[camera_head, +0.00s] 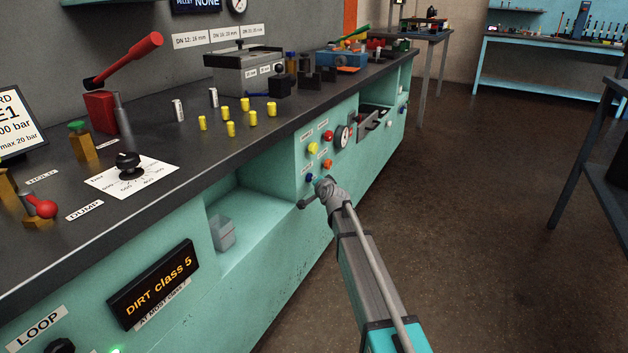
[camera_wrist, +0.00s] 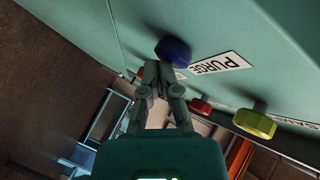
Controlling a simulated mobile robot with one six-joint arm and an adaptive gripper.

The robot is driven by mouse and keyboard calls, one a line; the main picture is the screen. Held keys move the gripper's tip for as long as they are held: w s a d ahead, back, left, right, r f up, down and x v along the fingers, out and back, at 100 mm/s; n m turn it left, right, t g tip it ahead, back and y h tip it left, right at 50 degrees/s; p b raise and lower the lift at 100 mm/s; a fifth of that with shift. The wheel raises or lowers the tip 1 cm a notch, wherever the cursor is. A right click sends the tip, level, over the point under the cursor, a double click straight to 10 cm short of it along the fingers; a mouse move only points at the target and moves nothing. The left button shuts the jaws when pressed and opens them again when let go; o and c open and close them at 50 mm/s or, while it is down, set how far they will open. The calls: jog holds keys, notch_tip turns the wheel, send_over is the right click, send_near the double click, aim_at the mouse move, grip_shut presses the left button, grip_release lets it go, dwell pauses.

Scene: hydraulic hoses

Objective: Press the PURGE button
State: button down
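The PURGE label (camera_wrist: 218,64) is on the green panel in the wrist view, beside a blue round button (camera_wrist: 173,51). The blue button also shows in the head view (camera_head: 309,177), low on the bench's front panel. My gripper (camera_wrist: 160,88) has its fingertips drawn together, with nothing seen between them. In the wrist view the tips are just below the blue button; I cannot tell whether they touch it. In the head view my gripper (camera_head: 318,190) is close to the panel, below and right of the blue button.
A yellow button (camera_wrist: 255,123) and a red button (camera_wrist: 200,106) are nearby. An orange button (camera_head: 327,164) is right of the blue one. A gauge (camera_head: 342,136) and a drawer (camera_head: 374,121) are farther along. An open recess (camera_head: 255,205) is left. The floor (camera_head: 480,220) right is clear.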

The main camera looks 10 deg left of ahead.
jog(key=shift+w+a, duration=0.2)
jog(key=shift+a, duration=0.5)
jog(key=shift+s+d, duration=0.1)
jog(key=shift+d, duration=0.05)
jog(key=shift+s+d+f, duration=0.15)
jog(key=shift+d, duration=0.25)
jog(key=s+d, duration=0.2)
jog(key=d, duration=0.3)
jog(key=shift+d, duration=0.4)
dwell(0.4)
dwell(0.4)
